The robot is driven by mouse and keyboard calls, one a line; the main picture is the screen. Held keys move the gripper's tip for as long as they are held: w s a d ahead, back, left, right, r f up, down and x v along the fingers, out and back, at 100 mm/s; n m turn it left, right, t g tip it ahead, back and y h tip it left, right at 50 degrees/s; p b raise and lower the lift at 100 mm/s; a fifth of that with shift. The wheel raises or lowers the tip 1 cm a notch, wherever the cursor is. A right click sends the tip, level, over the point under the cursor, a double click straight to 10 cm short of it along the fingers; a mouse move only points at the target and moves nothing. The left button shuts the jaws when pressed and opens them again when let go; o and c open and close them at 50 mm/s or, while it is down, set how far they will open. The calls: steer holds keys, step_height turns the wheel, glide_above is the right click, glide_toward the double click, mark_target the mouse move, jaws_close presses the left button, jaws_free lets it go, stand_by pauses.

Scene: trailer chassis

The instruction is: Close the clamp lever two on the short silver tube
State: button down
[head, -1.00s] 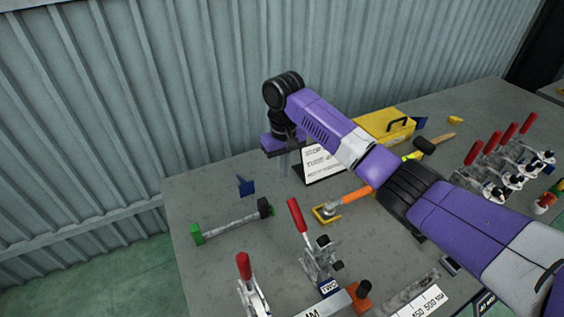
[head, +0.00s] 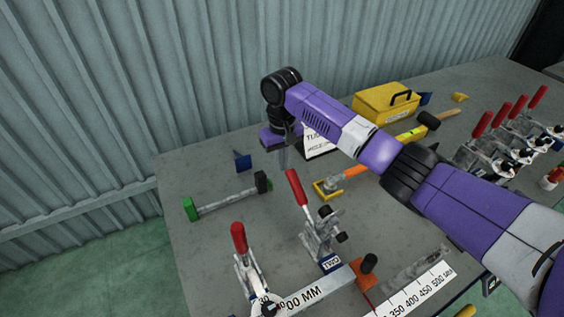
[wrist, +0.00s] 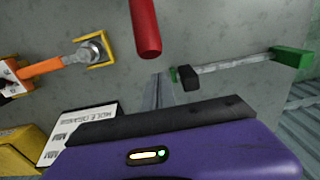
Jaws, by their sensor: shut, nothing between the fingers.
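The clamp marked TWO (head: 322,240) stands on the grey table. Its red lever (head: 296,187) is raised and leans left. The lever's end also shows in the wrist view (wrist: 145,30), close to the camera. My gripper (head: 283,158) points down just behind the lever's tip in the head view. Its thin fingers (wrist: 157,92) are together and empty; I cannot tell whether they touch the lever.
A yellow toolbox (head: 385,103) and several red-levered clamps (head: 495,135) are further right. A corrugated wall (head: 130,80) is behind.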

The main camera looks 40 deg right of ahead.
mark_target(292, 173)
steer(key=shift+s, duration=0.1)
steer(key=shift+s+a+p, duration=0.2)
steer(key=shift+s+p, duration=0.55)
steer(key=shift+p, duration=0.15)
steer(key=shift+s+a+p, duration=0.15)
steer(key=shift+s+p, duration=0.6)
steer(key=shift+p, duration=0.15)
steer(key=shift+r, duration=0.1)
steer(key=shift+s+a+r+p, duration=0.1)
steer(key=shift+s+r+p, duration=0.15)
steer(key=shift+s+p, duration=0.35)
steer(key=shift+s+a+r+p, duration=0.1)
steer(key=shift+s+r+p, duration=0.15)
steer(key=shift+p, duration=0.6)
steer(key=shift+s+a+r+p, duration=0.1)
steer(key=shift+s+r+p, duration=0.25)
steer(key=shift+s+r, duration=0.1)
steer(key=shift+s, duration=0.1)
steer(key=shift+s+a+r, duration=0.25)
steer(key=shift+s+r, duration=0.7)
steer(key=shift+s, duration=0.3)
steer(key=shift+s+r, duration=0.1)
steer(key=shift+r, duration=0.25)
